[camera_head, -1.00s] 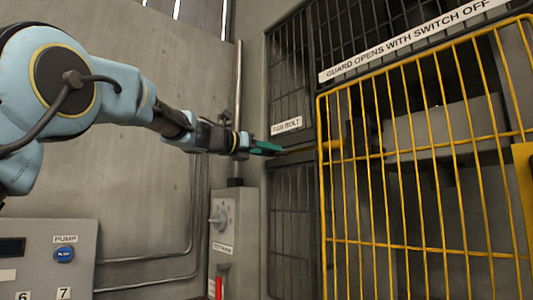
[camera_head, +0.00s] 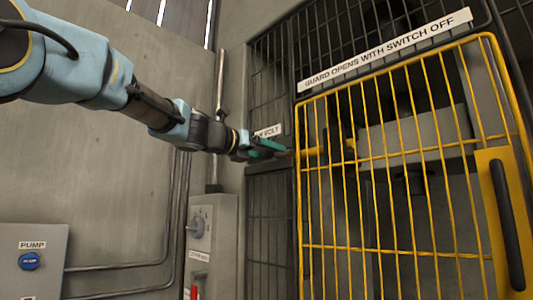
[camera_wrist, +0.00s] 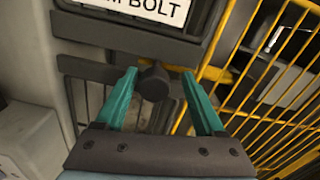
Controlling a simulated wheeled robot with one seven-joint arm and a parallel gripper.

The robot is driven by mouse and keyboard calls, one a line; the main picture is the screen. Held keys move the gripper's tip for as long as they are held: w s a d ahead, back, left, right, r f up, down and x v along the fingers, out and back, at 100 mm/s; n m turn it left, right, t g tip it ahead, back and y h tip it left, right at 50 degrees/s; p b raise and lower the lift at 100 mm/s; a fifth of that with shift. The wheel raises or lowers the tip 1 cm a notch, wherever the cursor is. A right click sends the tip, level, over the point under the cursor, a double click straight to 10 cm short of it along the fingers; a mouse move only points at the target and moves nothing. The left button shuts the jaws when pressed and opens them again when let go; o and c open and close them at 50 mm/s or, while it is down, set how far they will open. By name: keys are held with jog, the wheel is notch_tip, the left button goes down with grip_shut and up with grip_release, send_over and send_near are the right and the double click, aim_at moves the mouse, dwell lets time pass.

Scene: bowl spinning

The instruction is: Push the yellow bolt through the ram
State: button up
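The yellow bolt (camera_head: 311,151) lies roughly level at the left edge of the guard, in line with my gripper. In the wrist view its yellow length (camera_wrist: 213,74) runs right from a dark round knob (camera_wrist: 153,83). My gripper (camera_head: 280,150) reaches right to the bolt's outer end. In the wrist view its green fingers (camera_wrist: 159,76) are open, one on each side of the knob, with gaps on both sides. The ram appears to be the grey block (camera_head: 415,136) behind the guard bars. I cannot tell how far the bolt reaches into it.
The yellow barred guard (camera_head: 400,247) stands right, with a black handle (camera_head: 507,224). A RAM BOLT label (camera_wrist: 160,8) is above the knob. A grey switch box (camera_head: 211,235) is below my arm. A pump panel (camera_head: 33,262) is lower left.

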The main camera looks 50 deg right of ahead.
jog(key=shift+w+a, duration=0.1)
jog(key=shift+a, duration=0.05)
jog(key=a+b, duration=0.3)
jog(key=a, duration=0.7)
jog(key=shift+w+a, duration=0.15)
jog(key=shift+a, duration=0.15)
